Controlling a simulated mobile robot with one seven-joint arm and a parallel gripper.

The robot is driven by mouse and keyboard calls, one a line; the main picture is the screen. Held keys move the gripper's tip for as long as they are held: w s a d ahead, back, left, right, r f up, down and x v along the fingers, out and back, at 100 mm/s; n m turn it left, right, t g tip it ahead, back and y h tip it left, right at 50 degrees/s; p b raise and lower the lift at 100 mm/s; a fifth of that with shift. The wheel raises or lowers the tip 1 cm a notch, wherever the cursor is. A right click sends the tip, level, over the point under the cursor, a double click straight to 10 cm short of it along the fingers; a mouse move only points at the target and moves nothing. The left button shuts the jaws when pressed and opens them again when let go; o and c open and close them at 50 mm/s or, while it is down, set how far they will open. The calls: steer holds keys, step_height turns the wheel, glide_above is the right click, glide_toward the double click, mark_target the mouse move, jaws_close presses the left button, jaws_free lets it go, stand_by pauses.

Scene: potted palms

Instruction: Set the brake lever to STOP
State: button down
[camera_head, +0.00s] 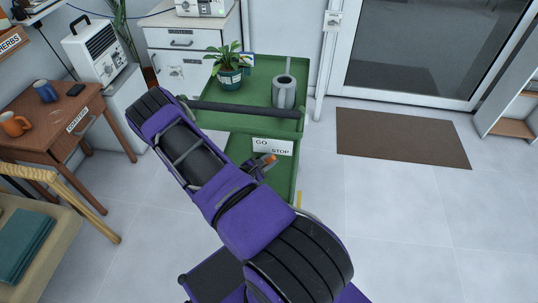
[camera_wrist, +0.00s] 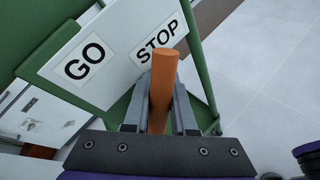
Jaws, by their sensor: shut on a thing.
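The brake lever has an orange grip (camera_wrist: 164,72), which my gripper (camera_wrist: 160,100) is shut around, one grey finger on each side. In the wrist view the grip's top end lies just below the word STOP. The white plate (camera_wrist: 112,52) carries the black labels GO at left and STOP at right. In the head view the plate (camera_head: 260,147) is on the green cart (camera_head: 259,99), with the orange grip (camera_head: 268,159) below it, nearer STOP than GO. My arm partly hides my gripper (camera_head: 259,168) there. The lever's lower part is hidden.
A potted plant (camera_head: 229,69) and a grey watering can (camera_head: 284,92) stand on the cart, behind its dark handle bar (camera_head: 240,108). A wooden desk (camera_head: 57,117) with mugs and a chair are at left. Open floor and a brown mat (camera_head: 400,137) lie at right.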

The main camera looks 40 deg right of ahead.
steer(key=shift+s+d+f+m+t+y+p, duration=0.15)
steer(key=shift+f+m+t+y+p, duration=0.25)
steer(key=shift+f+m+y, duration=0.2)
steer(key=shift+s+d+f+m+t+y+p, duration=0.15)
steer(key=shift+f+m+t+y+p, duration=0.2)
steer(key=shift+m+y+p, duration=0.25)
steer(key=shift+f, duration=0.1)
steer(key=c, duration=0.7)
jaws_free()
steer(key=shift+c, duration=0.2)
steer(key=shift+a, duration=0.1)
steer(key=p+v, duration=0.1)
steer(key=v, duration=1.6)
steer(key=shift+a, duration=0.15)
